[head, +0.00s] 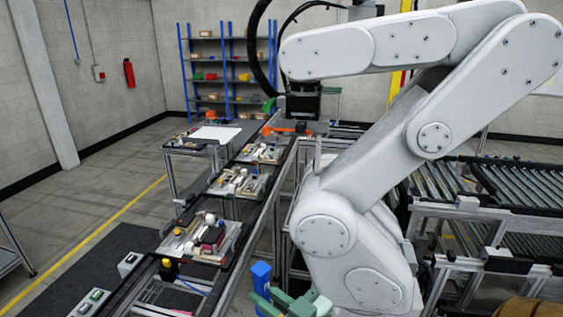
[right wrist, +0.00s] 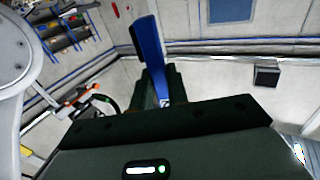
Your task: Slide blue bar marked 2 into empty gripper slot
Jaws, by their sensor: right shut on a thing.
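The blue bar (head: 261,274) stands roughly upright at the bottom of the head view. My right gripper (head: 288,302), with its green fingers, is shut on the bar's lower part. In the right wrist view the bar (right wrist: 149,50) rises from between the dark fingers and leans a little to the left. A small pale mark shows low on it, too small to read. A black tool head (head: 303,102) hangs from a large white robot arm, with green and orange pieces around it. I cannot make out an empty slot there. My left gripper is not in view.
The large white robot arm (head: 435,138) fills the right of the head view, close beside my right gripper. Pallets (head: 238,186) with mixed parts line the conveyor to the left. Roller conveyors (head: 497,184) stand at the right. A blue-post shelf (head: 226,62) stands at the back.

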